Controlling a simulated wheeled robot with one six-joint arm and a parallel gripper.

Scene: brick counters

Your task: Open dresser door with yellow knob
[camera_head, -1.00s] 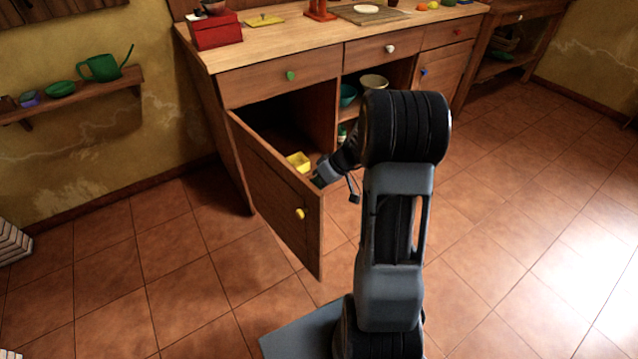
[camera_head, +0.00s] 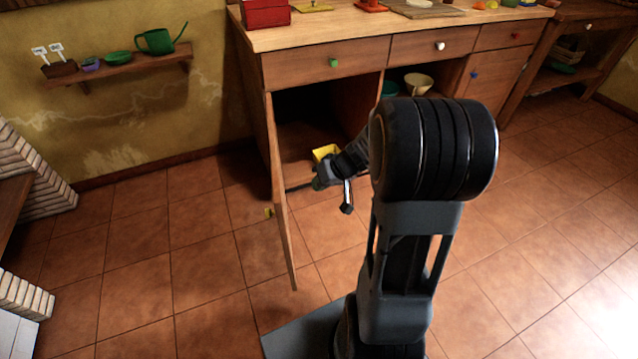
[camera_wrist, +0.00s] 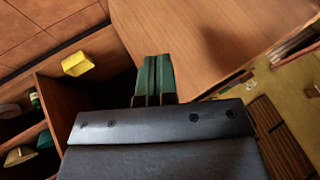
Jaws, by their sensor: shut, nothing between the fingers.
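The dresser door (camera_head: 281,205) stands swung well out from the dresser and shows nearly edge-on in the head view. Its yellow knob (camera_head: 268,213) shows on the door's left, outer side. The door's inner face (camera_wrist: 205,45) fills the upper right of the wrist view. My gripper (camera_head: 318,184) is at the inner side of the door, close to or against it; I cannot tell if it touches. In the wrist view its green fingers (camera_wrist: 155,78) are together with nothing between them. The open compartment holds a yellow box (camera_head: 325,152), also in the wrist view (camera_wrist: 77,64).
The dresser top (camera_head: 340,27) carries a red box (camera_head: 266,13) and other items. A drawer with a green knob (camera_head: 334,62) sits above the open compartment. A wall shelf (camera_head: 120,70) with a green watering can (camera_head: 160,39) is at left. Tiled floor left of the door is clear.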

